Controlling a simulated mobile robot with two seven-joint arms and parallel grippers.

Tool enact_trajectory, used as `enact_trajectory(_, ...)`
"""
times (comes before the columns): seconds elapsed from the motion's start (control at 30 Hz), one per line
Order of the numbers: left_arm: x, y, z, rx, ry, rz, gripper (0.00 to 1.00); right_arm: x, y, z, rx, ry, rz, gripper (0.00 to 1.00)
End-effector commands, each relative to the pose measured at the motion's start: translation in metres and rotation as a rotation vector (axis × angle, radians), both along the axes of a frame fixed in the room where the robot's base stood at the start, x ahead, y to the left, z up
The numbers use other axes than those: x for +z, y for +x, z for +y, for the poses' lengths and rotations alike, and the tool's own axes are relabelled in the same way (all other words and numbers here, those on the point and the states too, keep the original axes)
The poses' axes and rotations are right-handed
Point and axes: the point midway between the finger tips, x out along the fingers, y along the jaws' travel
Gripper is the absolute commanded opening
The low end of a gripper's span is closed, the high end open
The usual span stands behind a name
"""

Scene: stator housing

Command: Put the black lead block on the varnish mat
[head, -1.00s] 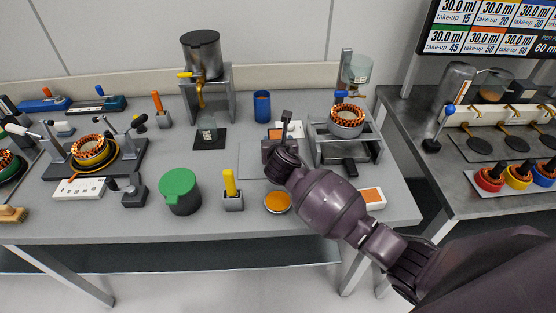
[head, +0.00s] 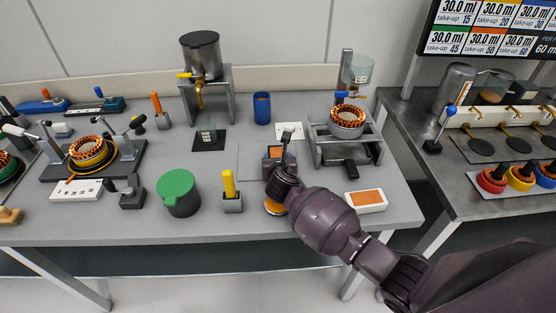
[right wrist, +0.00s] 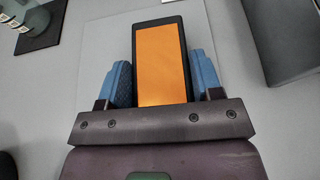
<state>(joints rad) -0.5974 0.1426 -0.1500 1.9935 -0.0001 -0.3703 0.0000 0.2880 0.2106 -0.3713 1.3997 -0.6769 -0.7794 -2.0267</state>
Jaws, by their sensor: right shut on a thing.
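The black lead block (right wrist: 160,65), a flat black block with an orange face, is between the blue finger pads of my right gripper (right wrist: 160,85), which is shut on it. In the head view the block (head: 275,152) shows just beyond the gripper (head: 278,163), which hides part of it. Below it lies a flat light grey mat (head: 250,158), whose paler surface also shows in the right wrist view (right wrist: 108,35). A smaller black mat (head: 200,144) carries a small beaker at the left. No label shows which mat is for varnish. My left gripper is out of view.
A stand (head: 318,150) with a wound stator is close right of the mat. A blue cup (head: 262,108) and white card (head: 290,131) are behind. An orange disc (head: 272,210), yellow-handled tool (head: 230,190) and white-framed orange block (head: 366,202) are in front.

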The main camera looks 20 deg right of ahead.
Motion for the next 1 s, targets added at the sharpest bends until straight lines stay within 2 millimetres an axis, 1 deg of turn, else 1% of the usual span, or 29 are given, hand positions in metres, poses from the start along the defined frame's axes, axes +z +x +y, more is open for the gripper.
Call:
enact_trajectory(0.03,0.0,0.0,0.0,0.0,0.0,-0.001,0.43,-0.001,0.0,0.0,0.0,-0.001,-0.001,0.29)
enact_trajectory(0.07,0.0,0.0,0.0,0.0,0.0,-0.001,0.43,-0.002,0.0,0.0,0.0,-0.001,0.0,0.62)
enact_trajectory(0.2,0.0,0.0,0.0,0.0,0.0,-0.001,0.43,-0.001,0.0,0.0,0.0,-0.001,0.0,0.84)
enact_trajectory(0.47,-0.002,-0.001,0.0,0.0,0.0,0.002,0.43,-0.001,0.0,0.0,0.0,0.0,0.0,0.85)
enact_trajectory(0.57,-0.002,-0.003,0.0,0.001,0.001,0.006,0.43,0.003,0.0,0.0,0.0,0.001,0.0,0.85)
enact_trajectory(0.67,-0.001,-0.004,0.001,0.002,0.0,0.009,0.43,0.005,-0.008,0.002,-0.001,0.0,0.001,0.85)
enact_trajectory(0.77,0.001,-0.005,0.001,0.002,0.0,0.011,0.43,0.011,-0.02,0.005,0.0,0.0,0.0,0.85)
enact_trajectory(1.0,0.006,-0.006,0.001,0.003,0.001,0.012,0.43,0.027,-0.059,0.016,0.001,0.001,0.001,0.85)
